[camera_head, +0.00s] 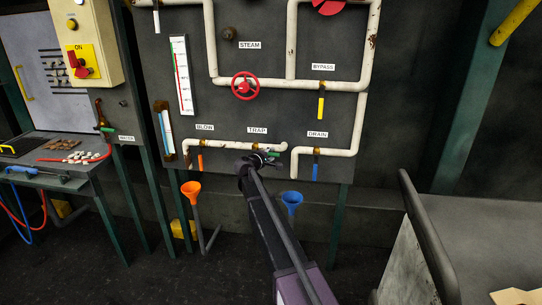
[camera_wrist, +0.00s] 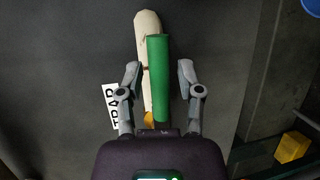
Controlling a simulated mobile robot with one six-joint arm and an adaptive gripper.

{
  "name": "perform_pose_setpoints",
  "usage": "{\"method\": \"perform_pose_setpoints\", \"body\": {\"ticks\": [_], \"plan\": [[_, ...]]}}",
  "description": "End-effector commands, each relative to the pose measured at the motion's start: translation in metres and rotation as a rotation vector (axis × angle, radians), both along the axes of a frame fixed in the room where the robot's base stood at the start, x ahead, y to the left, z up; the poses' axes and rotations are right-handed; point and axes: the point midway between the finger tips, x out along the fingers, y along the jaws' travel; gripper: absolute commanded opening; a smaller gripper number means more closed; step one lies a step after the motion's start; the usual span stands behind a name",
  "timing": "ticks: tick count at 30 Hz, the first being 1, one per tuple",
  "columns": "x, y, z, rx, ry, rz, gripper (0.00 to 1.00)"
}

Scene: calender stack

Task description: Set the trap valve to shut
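The trap valve has a green lever handle (camera_wrist: 158,75), which also shows in the head view (camera_head: 273,154) just below the TRAP label (camera_head: 257,130). The handle lies nearly along the cream pipe (camera_wrist: 147,24) behind it. A bit of the brass valve body (camera_wrist: 149,118) shows near the base of the handle. My gripper (camera_wrist: 159,70) is open, with one finger on each side of the handle and a visible gap on both sides. In the head view my gripper (camera_head: 258,160) covers much of the valve.
The blow valve's orange handle (camera_head: 201,162) is to the left and the drain valve's blue handle (camera_head: 316,171) to the right. An orange funnel (camera_head: 191,190) and a blue funnel (camera_head: 292,199) stand below. The red steam wheel (camera_head: 245,86) is above. A grey cart (camera_head: 480,235) stands at right.

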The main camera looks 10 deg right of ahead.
Motion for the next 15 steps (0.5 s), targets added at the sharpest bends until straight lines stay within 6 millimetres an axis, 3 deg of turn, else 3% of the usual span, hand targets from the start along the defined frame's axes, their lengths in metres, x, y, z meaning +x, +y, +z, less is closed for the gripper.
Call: {"method": "perform_pose_setpoints", "body": {"ticks": [1, 3, 15], "plan": [[0.0, 0.0001, 0.0, 0.0, 0.0, 0.0, 0.2], [-0.0001, 0.0002, 0.0, 0.0, 0.0, 0.0, 0.0], [0.0001, 0.0002, -0.0014, 0.017, -0.007, 0.0, 0.0]]}}
